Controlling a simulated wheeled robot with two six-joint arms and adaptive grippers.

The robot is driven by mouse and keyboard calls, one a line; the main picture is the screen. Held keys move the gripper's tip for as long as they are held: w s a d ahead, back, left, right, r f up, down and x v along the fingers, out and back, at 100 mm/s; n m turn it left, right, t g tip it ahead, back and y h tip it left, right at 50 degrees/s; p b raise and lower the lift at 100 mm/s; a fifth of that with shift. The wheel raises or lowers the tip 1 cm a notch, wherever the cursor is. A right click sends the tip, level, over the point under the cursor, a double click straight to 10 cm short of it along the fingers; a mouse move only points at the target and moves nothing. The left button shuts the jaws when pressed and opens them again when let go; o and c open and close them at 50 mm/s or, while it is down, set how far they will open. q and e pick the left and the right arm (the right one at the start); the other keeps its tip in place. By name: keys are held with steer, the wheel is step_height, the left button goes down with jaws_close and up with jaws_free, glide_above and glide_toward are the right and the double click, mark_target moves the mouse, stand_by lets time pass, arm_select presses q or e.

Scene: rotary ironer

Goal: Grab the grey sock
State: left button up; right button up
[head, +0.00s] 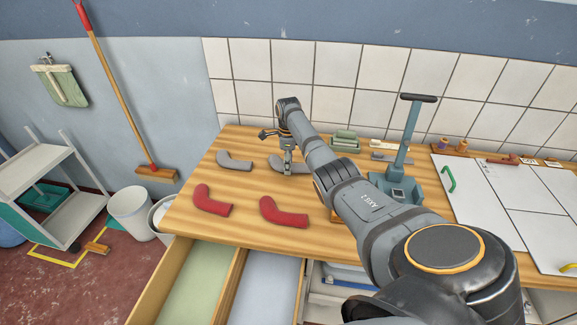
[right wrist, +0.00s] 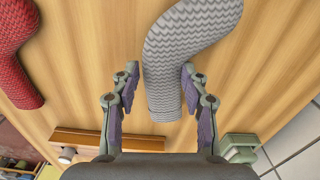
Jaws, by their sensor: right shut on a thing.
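Two grey socks lie on the wooden table top: a left one (head: 235,161) and one more to the right (head: 296,168). My right gripper (head: 288,168) points down at the right grey sock. In the right wrist view my right gripper (right wrist: 161,88) has its purple-padded fingers on either side of the patterned grey sock (right wrist: 185,50), shut on it near one end. The sock looks to be lying on the table. My left gripper is not in view.
Two red socks, one left (head: 211,201) and one right (head: 283,213), lie nearer the table's front edge. Drawers (head: 255,285) stand open below. Behind are a green stack (head: 345,141) and a blue-grey upright-handled tool (head: 407,140). White panels (head: 500,205) are at right.

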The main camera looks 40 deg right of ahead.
steer(key=shift+r+b, duration=0.3)
steer(key=shift+r, duration=0.5)
steer(key=s+a+r+p, duration=0.6)
steer(key=s+r, duration=0.4)
steer(key=s, duration=0.2)
steer(key=shift+s+r+p, duration=0.2)
steer(key=shift+s+p, duration=0.1)
steer(key=shift+p, duration=0.05)
